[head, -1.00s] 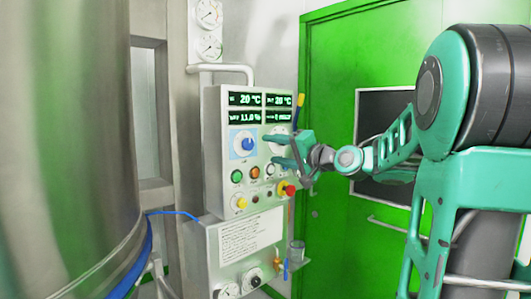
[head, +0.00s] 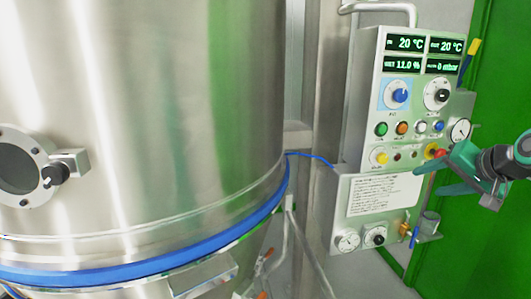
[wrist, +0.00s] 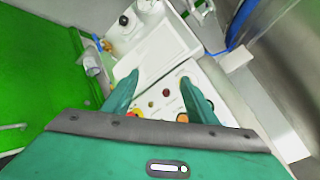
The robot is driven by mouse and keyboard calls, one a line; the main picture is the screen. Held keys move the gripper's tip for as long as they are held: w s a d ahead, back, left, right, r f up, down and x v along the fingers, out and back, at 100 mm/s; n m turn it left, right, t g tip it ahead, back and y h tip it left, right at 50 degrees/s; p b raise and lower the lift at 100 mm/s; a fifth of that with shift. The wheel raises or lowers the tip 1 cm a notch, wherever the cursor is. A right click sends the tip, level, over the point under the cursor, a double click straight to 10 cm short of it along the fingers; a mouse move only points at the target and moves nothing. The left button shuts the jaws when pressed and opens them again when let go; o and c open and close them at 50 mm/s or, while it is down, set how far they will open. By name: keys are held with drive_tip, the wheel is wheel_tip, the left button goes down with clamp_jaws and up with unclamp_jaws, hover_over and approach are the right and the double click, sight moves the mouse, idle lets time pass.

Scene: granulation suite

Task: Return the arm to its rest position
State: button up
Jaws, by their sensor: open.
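My gripper (head: 437,177) is at the right of the head view, in front of the lower right part of the control panel (head: 372,152). Its teal fingers are apart and nothing is between them. In the wrist view my gripper (wrist: 156,98) shows both fingers spread, with the panel's buttons and the white lower box (wrist: 150,45) beyond them. A finger shows close to the red button (head: 440,153) in the head view; I cannot tell whether they touch. Most of my arm is outside the head view.
A large steel vessel (head: 150,110) with a blue band (head: 130,268) fills the left and middle. A small beaker (head: 430,222) sits on a bracket beside the lower box. A green door (head: 495,100) stands behind at right. A blue hose (head: 312,157) runs between vessel and panel.

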drive_tip(key=s+f+g, duration=0.3)
drive_tip(key=s+f, duration=0.1)
drive_tip(key=s, duration=0.5)
drive_tip(key=s+a+f+n+g, duration=0.1)
drive_tip(key=s+f+g, duration=0.3)
drive_tip(key=s, duration=0.6)
drive_tip(key=s+a+f+g+h, duration=0.1)
drive_tip(key=s+f+g, duration=0.2)
drive_tip(key=s+f, duration=0.3)
drive_tip(key=s, duration=0.3)
drive_tip(key=shift+s+f+n+g, duration=0.25)
drive_tip(key=shift+s+n+g, duration=0.05)
drive_tip(key=shift+s+g, duration=0.1)
drive_tip(key=shift+w+f, duration=0.25)
drive_tip(key=shift+w, duration=0.4)
